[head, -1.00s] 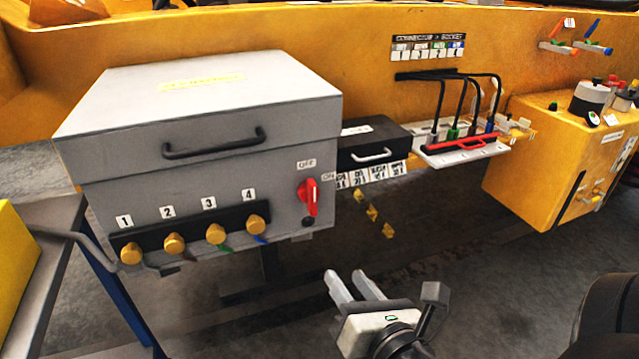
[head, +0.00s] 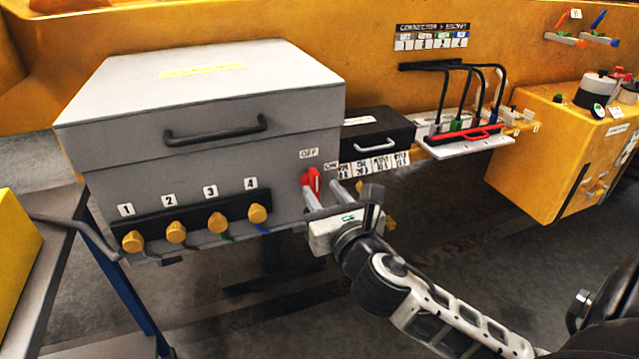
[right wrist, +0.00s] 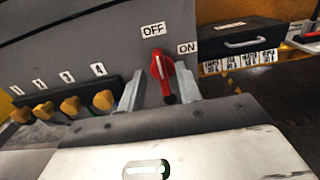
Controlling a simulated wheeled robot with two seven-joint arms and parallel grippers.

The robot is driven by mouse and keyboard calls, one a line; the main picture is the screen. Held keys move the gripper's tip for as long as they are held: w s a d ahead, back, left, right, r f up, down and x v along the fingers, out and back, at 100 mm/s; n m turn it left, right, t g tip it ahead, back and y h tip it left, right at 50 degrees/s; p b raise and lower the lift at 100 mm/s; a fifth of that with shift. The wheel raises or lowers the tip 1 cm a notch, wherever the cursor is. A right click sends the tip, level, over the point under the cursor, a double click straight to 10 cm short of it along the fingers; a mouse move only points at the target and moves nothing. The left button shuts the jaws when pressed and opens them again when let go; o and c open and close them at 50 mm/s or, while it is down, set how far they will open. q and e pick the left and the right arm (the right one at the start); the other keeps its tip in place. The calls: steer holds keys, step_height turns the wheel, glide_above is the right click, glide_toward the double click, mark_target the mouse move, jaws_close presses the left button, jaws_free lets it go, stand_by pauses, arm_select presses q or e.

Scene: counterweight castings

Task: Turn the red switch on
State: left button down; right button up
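The red switch (head: 311,180) is on the front of the grey box, at its right end. It also shows in the right wrist view (right wrist: 158,68), with its handle roughly upright. The OFF label (head: 309,153) is above it and the ON label (head: 331,166) is to its right. My right gripper (head: 322,186) is open just in front of the switch. In the right wrist view, one finger is on each side of the red handle, with gaps visible; I cannot tell whether either touches it. My left gripper is not in view.
The grey box (head: 210,115) has a dark lid handle and several brass knobs (head: 217,222) along its lower front. A black drawer box (head: 378,132) and a white connector tray (head: 470,146) stand to the right. A dark bench (head: 60,260) is at the left.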

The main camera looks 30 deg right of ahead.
mark_target(313, 185)
steer(key=shift+w+d, duration=0.15)
steer(key=shift+w, duration=0.5)
steer(key=shift+w+d, duration=0.15)
steer(key=shift+w, duration=0.45)
jaws_close()
